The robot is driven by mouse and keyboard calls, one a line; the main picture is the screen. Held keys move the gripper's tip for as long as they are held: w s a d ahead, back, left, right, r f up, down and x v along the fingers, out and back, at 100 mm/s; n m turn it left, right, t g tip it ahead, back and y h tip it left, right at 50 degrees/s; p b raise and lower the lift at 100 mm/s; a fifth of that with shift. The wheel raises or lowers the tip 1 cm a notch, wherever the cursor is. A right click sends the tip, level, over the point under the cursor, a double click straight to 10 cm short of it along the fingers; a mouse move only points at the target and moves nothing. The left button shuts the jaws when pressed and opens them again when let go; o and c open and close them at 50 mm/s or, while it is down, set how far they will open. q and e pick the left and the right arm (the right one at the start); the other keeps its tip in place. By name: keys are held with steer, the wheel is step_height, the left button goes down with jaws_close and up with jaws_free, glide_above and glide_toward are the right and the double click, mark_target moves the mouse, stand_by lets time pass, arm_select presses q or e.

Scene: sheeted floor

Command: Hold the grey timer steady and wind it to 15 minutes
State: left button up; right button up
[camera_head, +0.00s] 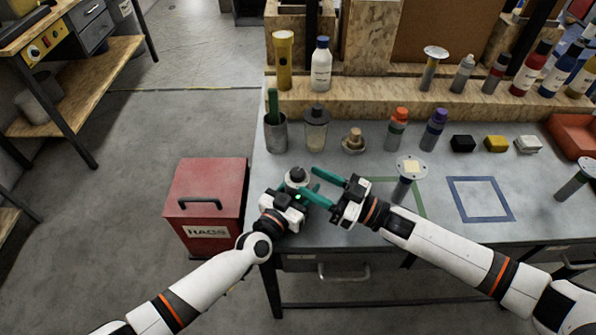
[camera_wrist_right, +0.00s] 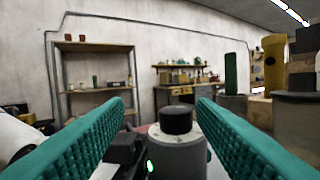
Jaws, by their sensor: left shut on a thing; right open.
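The grey timer (camera_head: 297,179), with a black knob on a pale dial, stands upright near the bench's left front edge. In the right wrist view the timer (camera_wrist_right: 180,157) sits low in the middle, its knob (camera_wrist_right: 176,120) between my fingers. My left gripper (camera_head: 300,190) is shut on the timer's body; its fingertips are mostly hidden. My right gripper (camera_head: 314,184) is open, with its green fingers pointing left at the timer. In the wrist view they lie either side of the knob with gaps, not visibly touching it. The dial marks are too small to read.
The grey bench (camera_head: 340,232) has a green tape outline partly under my right arm and a blue tape square (camera_head: 480,198). A grey cup (camera_head: 276,132), a jar (camera_head: 316,130) and a brass piece (camera_head: 354,141) stand behind the timer. A red rag box (camera_head: 206,200) stands left.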

mark_target(297, 172)
steer(key=d+n+g, duration=0.1)
steer(key=w+g, duration=0.1)
steer(key=d+n+g, duration=0.1)
steer(key=shift+w+d+f+n, duration=0.25)
steer(key=shift+d+f+n, duration=0.05)
steer(key=x, duration=0.7)
steer(key=shift+a+f, duration=0.2)
steer(key=shift+c, duration=0.3)
steer(key=c, duration=0.9)
